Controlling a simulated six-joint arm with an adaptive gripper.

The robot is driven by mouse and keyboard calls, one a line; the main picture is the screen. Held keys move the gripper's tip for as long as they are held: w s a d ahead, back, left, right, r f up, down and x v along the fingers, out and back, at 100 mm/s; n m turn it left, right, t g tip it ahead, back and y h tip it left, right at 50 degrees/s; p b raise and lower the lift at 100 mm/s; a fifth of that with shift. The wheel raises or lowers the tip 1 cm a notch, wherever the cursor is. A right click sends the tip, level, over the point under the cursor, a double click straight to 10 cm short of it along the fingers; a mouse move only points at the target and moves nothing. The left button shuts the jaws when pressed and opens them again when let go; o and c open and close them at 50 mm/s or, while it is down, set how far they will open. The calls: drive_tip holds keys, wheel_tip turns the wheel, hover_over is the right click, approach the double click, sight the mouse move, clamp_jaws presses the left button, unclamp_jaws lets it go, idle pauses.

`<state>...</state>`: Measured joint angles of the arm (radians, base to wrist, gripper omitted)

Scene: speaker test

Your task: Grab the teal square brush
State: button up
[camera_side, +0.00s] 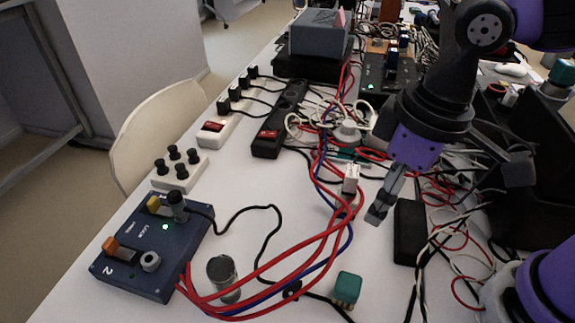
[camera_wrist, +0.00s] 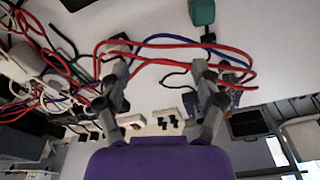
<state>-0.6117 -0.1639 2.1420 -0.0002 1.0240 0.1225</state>
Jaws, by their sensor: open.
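The teal square brush (camera_side: 347,288) is a small teal block on the white table at the front, right of centre. In the wrist view it shows at the top edge (camera_wrist: 202,12), partly cut off, with a dark cable beside it. My gripper (camera_side: 447,192) is open, above the table, behind and to the right of the brush, and apart from it. In the wrist view the fingers (camera_wrist: 159,68) are spread with no object held between them, and the brush lies beyond the right fingertip.
Red and blue cables (camera_side: 300,262) loop across the table left of the brush. A black adapter (camera_side: 409,232) lies below my gripper. Bare table lies between the cables and the adapter.

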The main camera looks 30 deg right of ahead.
drive_tip(key=n+g+h, duration=0.1)
drive_tip(key=n, duration=0.1)
hover_over(349, 283)
wheel_tip(349, 283, down, 3)
drive_tip(key=shift+w+d+f, duration=0.1)
drive_tip(key=shift+w, duration=0.05)
wheel_tip(349, 283, down, 4)
drive_tip(key=shift+r, duration=0.1)
drive_tip(key=f, duration=0.6)
drive_tip(key=shift+s, duration=0.2)
clamp_jaws()
